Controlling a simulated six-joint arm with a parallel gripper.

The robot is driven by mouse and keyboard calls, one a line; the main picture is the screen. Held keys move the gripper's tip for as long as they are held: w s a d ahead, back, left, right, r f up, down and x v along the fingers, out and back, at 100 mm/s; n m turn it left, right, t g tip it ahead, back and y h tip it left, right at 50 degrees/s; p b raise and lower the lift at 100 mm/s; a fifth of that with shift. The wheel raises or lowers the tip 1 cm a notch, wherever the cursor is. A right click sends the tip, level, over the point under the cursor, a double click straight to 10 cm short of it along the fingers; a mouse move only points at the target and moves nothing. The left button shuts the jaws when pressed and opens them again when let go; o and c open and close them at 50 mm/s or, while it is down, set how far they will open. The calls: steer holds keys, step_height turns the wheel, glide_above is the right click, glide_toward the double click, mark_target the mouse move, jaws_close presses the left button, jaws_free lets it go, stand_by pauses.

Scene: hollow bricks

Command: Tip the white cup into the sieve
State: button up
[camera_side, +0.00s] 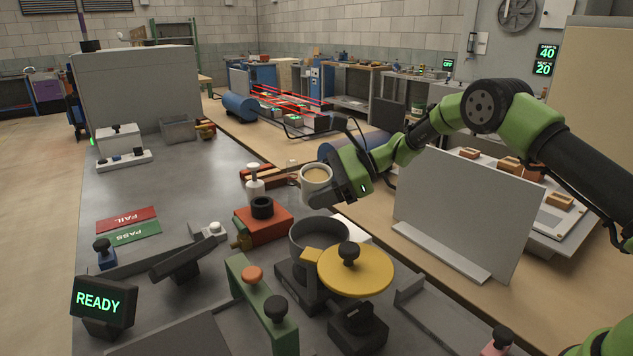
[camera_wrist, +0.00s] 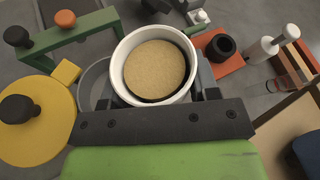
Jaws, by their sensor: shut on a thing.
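My gripper (camera_side: 338,184) is shut on the white cup (camera_side: 317,193) and holds it in the air, roughly upright. The cup is well filled with tan grainy material, which shows clearly in the wrist view (camera_wrist: 155,68). The sieve seems to be the round grey pan (camera_side: 304,248) on a dark stand, lower than the cup and nearer the side camera. In the wrist view the grey pan (camera_wrist: 88,88) lies left of the cup, partly hidden by it. A yellow round lid (camera_side: 352,277) with a black knob sits swung to the side of the pan.
An orange block with a black ring (camera_side: 262,222) and a white bottle-like tool (camera_side: 255,188) stand left of the cup. A green handle frame (camera_side: 262,305) stands in front. A grey upright panel (camera_side: 455,215) is at the right. The bench's left middle is fairly clear.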

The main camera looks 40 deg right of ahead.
mark_target(326, 183)
steer(key=n, duration=0.1)
steer(key=n+t, duration=0.1)
steer(key=shift+w+d+f+n+t+h, duration=0.1)
steer(key=shift+w+f+n+t+h, duration=0.05)
steer(key=shift+f+n+t+h, duration=0.2)
steer(key=n, duration=0.1)
steer(key=n+t, duration=0.2)
steer(key=shift+r+t+h, duration=0.25)
steer(key=shift+h, duration=0.1)
steer(key=n+t, duration=0.1)
steer(key=n, duration=0.1)
steer(key=s+r+n+t, duration=0.1)
steer(key=n, duration=0.1)
steer(key=shift+s+a+r, duration=0.15)
steer(key=shift+a, duration=0.25)
steer(key=shift+s+a+r+n+t, duration=0.25)
steer(key=shift+s+n+t, duration=0.15)
steer(key=shift+n, duration=0.4)
steer(key=shift+s+a+r+n+t, duration=0.1)
steer(key=shift+s+r+n+t, duration=0.25)
steer(key=shift+n, duration=0.4)
steer(key=shift+w+f, duration=0.1)
